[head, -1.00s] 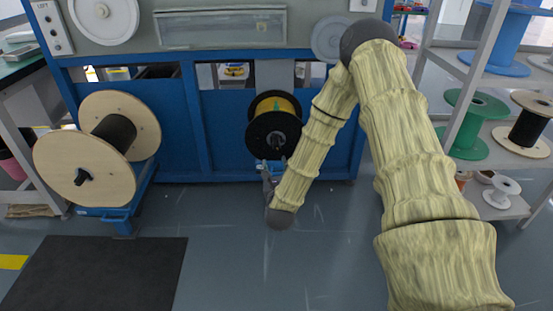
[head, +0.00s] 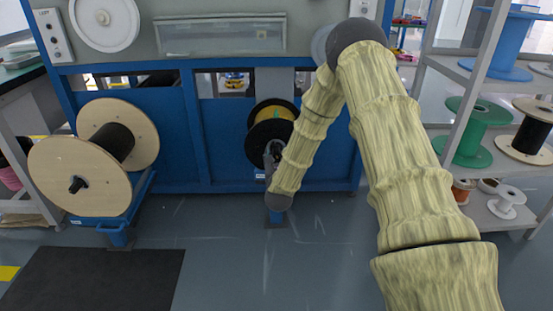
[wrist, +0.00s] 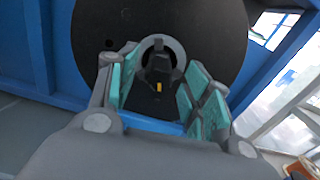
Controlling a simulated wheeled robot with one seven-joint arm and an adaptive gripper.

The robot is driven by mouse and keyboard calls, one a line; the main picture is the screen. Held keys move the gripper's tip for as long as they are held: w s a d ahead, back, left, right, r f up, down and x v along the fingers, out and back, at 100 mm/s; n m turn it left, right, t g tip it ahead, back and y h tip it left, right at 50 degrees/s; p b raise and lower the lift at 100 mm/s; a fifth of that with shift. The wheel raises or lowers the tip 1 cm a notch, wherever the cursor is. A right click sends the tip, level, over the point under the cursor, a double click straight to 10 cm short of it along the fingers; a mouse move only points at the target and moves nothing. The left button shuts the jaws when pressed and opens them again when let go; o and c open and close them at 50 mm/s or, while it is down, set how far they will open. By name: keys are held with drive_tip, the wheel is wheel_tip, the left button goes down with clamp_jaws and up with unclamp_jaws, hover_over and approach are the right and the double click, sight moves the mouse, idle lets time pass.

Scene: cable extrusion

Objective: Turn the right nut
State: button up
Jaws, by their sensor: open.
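The right spool (head: 271,113), black with yellow wound cable, is mounted at the blue machine, and its black disc face (wrist: 215,35) fills the top of the wrist view. The right nut (wrist: 158,68) is a dark piece at the disc's centre, with a grey ring around its upper part. My gripper (wrist: 152,85) is open, its teal-padded fingers to the left and right of the nut. I cannot tell whether either finger touches it. In the head view my gripper (head: 272,155) is small and partly hidden by my arm, in front of the spool's lower right.
A wooden spool (head: 75,165) with black cable stands at the left, with its own black nut (head: 77,184). The blue machine frame (head: 220,140) is behind. A shelf (head: 480,205) with several spools stands at the right.

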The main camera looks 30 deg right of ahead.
drive_tip(key=shift+w+d, duration=0.15)
drive_tip(key=shift+w, duration=0.1)
drive_tip(key=c, duration=1)
